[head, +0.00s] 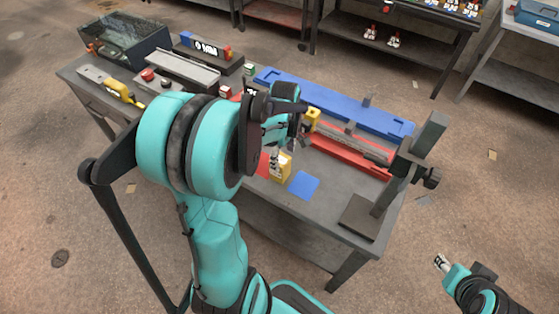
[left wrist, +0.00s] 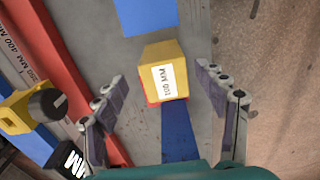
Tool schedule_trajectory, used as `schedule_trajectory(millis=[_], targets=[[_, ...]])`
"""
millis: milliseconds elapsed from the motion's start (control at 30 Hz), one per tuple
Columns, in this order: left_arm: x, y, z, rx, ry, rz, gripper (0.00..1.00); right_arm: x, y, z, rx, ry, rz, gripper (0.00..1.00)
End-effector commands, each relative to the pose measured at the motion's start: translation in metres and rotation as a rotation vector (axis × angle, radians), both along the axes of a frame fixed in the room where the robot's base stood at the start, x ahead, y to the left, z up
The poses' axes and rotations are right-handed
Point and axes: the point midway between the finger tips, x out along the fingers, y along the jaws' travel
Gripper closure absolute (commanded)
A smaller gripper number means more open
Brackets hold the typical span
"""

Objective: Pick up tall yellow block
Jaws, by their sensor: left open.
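The yellow block (head: 281,166) stands on the bench with a white label on its side. In the left wrist view the yellow block (left wrist: 163,65) is labelled 100 MM, with red at its lower edge. My left gripper (left wrist: 160,80) is open, its fingers on either side of the view with the block between and beyond them. I see no finger touching the block. In the head view my left arm partly hides the gripper and the bench around it. My right gripper (head: 441,263) is off the bench at the lower right, too small to read.
A blue square (head: 303,185) lies beside the block. A red rail (head: 345,157) and a long blue piece (head: 340,105) lie behind, with a yellow part with a black knob (left wrist: 30,108) near the rail. A dark upright stand (head: 424,148) is at the bench's right end.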

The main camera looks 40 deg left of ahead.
Motion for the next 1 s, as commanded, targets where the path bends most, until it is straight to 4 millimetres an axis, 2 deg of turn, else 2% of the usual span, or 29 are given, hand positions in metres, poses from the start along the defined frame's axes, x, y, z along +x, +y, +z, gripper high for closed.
schedule_trajectory(millis=[100, 267, 500, 600, 767, 800, 867, 1000], targets=[[0.0, 0.0, -0.017, 0.0, 0.0, -0.001, 0.28, 0.0, 0.0, -0.008, 0.0, 0.0, 0.0, 0.6], [-0.001, 0.004, -0.03, 0.0, -0.001, -0.002, 0.28, 0.0, 0.0, -0.013, 0.0, 0.0, 0.0, 0.6], [-0.005, 0.012, -0.066, 0.001, -0.002, -0.003, 0.28, 0.0, 0.0, -0.03, 0.0, 0.0, 0.0, 0.6], [-0.005, 0.012, -0.073, 0.001, -0.002, -0.004, 0.28, 0.0, 0.0, -0.032, 0.0, 0.0, 0.0, 0.6], [-0.005, 0.012, -0.071, 0.001, -0.002, -0.004, 0.28, 0.0, 0.0, -0.03, 0.0, 0.0, 0.0, 0.6], [-0.005, 0.012, -0.071, 0.001, -0.002, -0.004, 0.31, 0.0, 0.0, -0.03, 0.0, 0.0, 0.0, 0.6], [-0.005, 0.012, -0.071, 0.001, -0.002, -0.004, 0.47, 0.0, 0.0, -0.03, 0.0, 0.0, 0.0, 0.6], [-0.005, 0.011, -0.071, 0.001, -0.002, -0.004, 0.84, 0.0, 0.0, -0.03, 0.0, 0.0, 0.0, 0.6]])
